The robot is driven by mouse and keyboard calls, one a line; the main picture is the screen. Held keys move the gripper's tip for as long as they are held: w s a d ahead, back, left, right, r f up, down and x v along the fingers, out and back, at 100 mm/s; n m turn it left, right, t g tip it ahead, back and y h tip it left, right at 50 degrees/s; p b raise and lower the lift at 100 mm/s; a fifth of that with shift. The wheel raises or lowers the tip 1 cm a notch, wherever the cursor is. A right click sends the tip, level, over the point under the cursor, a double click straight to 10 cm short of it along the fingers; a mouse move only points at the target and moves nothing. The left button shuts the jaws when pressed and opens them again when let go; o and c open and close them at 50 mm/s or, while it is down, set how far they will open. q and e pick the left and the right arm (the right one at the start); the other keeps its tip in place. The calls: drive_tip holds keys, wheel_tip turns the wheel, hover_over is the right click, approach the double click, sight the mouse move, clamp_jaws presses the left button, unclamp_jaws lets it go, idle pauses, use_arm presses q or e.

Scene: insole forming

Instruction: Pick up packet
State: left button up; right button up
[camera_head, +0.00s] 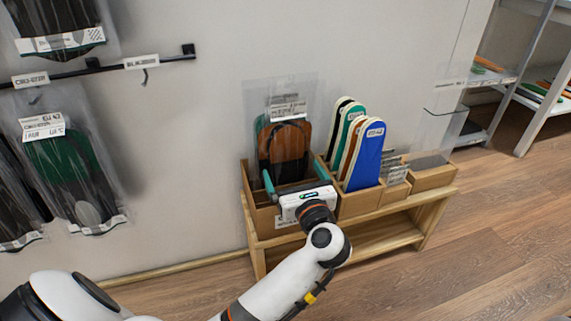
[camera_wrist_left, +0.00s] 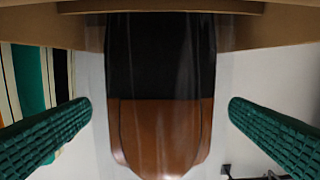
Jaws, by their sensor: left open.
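A clear packet (camera_head: 285,145) with brown and black insoles and a white label stands upright in the left compartment of a wooden box (camera_head: 262,210) against the wall. My left gripper (camera_head: 294,177) is in front of it, its two teal fingers spread toward the packet's left and right sides. In the left wrist view the packet (camera_wrist_left: 160,140) lies across the middle, between the open fingers (camera_wrist_left: 160,106), with a visible gap on each side. Whether the fingers overlap the clear film is hard to tell. My right gripper is not in view.
Coloured insoles (camera_head: 364,152) stand in the compartment to the right, close to the gripper. The box rests on a low wooden bench (camera_head: 437,212). Packets (camera_head: 66,165) hang on the wall at left. A shelf (camera_head: 545,105) stands at far right. The floor at right is clear.

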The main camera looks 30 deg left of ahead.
sight(287, 162)
use_arm(q)
drive_tip(key=b+x, duration=0.1)
drive_tip(key=x, duration=0.2)
drive_tip(key=shift+w+a, duration=0.2)
drive_tip(key=shift+a, duration=0.05)
drive_tip(key=c, duration=1.1)
